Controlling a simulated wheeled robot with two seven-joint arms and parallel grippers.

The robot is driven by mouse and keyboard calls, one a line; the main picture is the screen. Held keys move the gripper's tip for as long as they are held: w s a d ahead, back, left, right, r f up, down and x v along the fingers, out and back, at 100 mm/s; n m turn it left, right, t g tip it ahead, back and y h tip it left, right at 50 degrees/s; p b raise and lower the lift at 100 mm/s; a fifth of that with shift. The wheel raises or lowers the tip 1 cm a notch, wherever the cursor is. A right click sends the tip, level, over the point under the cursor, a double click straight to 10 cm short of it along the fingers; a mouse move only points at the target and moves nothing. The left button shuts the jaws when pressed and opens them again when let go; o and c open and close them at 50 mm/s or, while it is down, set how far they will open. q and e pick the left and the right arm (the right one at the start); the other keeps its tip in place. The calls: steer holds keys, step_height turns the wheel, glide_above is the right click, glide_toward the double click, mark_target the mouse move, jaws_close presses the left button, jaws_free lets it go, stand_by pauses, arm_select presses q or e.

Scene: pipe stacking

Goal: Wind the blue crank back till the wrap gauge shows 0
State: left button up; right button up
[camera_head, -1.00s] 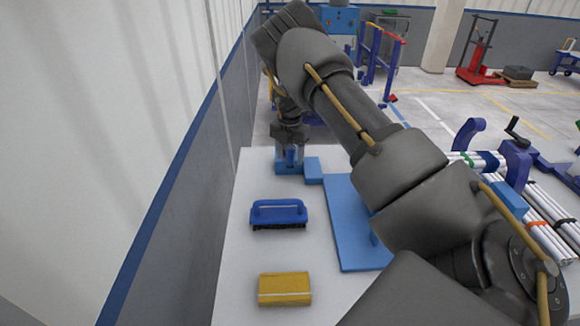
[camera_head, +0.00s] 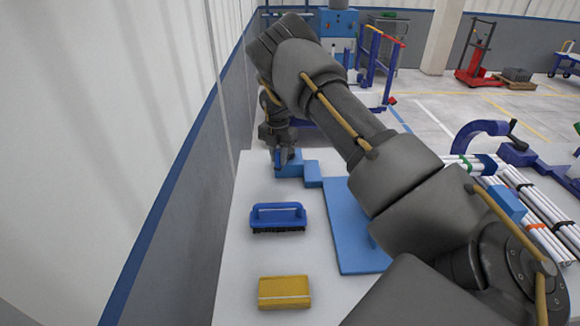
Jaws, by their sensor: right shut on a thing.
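The blue crank (camera_head: 278,159) is on a blue block (camera_head: 293,169) at the far left of the white table. My right gripper (camera_head: 281,154) comes down over it from the far side and is shut on its handle. The fingertips are small and partly hidden, so the exact grip is unclear. I can make out no wrap gauge or number in this view. My left gripper is not in view.
A blue brush (camera_head: 279,217) and a yellow block (camera_head: 284,292) lie on the table (camera_head: 240,245). A blue plate (camera_head: 357,247) lies partly under my right arm. At right, a curved purple part (camera_head: 484,128) stands by bundled white pipes (camera_head: 535,208). A wall runs along the left.

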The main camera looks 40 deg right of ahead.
steer(key=shift+w+a, duration=0.1)
steer(key=shift+w, duration=0.1)
steer(key=shift+w+a, duration=0.2)
steer(key=shift+w, duration=0.75)
steer(key=shift+w+a, duration=0.15)
steer(key=shift+w, duration=0.75)
steer(key=o, duration=1)
steer(key=shift+s, duration=0.1)
steer(key=shift+o, duration=0.2)
